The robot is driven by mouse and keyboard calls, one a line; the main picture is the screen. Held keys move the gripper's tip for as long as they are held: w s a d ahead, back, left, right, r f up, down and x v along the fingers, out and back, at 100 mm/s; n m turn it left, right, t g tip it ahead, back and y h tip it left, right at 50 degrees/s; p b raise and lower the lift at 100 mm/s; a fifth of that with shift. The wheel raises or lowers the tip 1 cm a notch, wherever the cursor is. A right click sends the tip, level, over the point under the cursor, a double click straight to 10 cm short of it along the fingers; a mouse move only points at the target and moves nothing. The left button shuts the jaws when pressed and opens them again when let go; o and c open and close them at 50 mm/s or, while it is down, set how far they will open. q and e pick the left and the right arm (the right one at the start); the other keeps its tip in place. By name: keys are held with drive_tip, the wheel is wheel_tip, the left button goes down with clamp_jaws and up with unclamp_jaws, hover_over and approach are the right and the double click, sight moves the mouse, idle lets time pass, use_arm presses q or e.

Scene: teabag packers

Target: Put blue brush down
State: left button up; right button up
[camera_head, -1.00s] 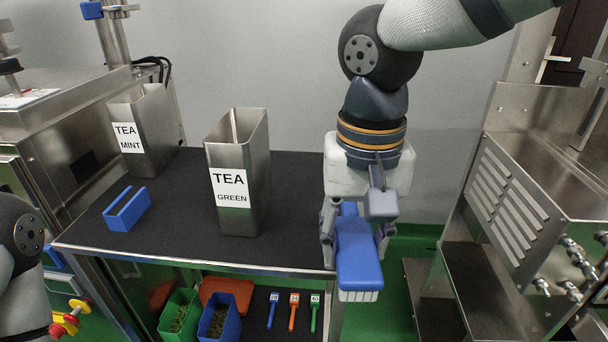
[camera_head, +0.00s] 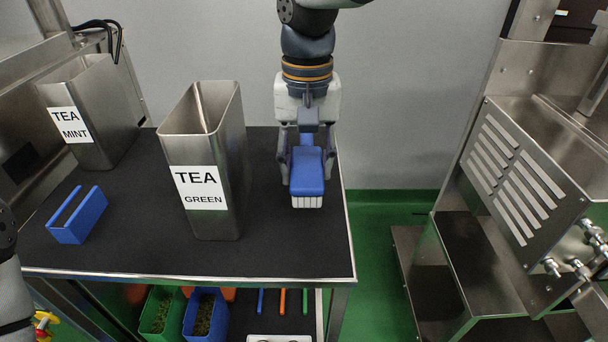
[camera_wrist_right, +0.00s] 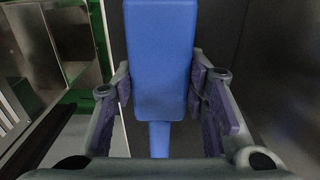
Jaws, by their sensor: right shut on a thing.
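My right gripper (camera_head: 305,165) is shut on the blue brush (camera_head: 308,172), over the right part of the black table top (camera_head: 280,245). The brush has a blue body with pale bristles at its near end. I cannot tell whether the bristles touch the table. In the right wrist view the blue brush (camera_wrist_right: 160,60) lies between the two fingers of the right gripper (camera_wrist_right: 160,95), with its narrower handle towards the camera. My left gripper is out of view; only part of my left arm shows at the left edge.
A steel TEA GREEN container (camera_head: 228,160) stands left of the brush, and a TEA MINT container (camera_head: 95,115) stands farther left. A blue open holder (camera_head: 78,216) is at the table's left. Green (camera_head: 155,315) and blue (camera_head: 199,318) bins sit below. The table's front right is clear.

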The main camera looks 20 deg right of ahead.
sight(307, 158)
drive_tip(key=shift+w+d+f, duration=0.1)
drive_tip(key=shift+w+f, duration=0.15)
drive_tip(key=shift+f, duration=0.7)
drive_tip(key=shift+w+f, duration=0.25)
drive_tip(key=shift+f, duration=0.65)
drive_tip(key=shift+f, duration=0.1)
drive_tip(key=o, duration=1.2)
wheel_tip(307, 158, up, 12)
drive_tip(key=shift+r, duration=0.15)
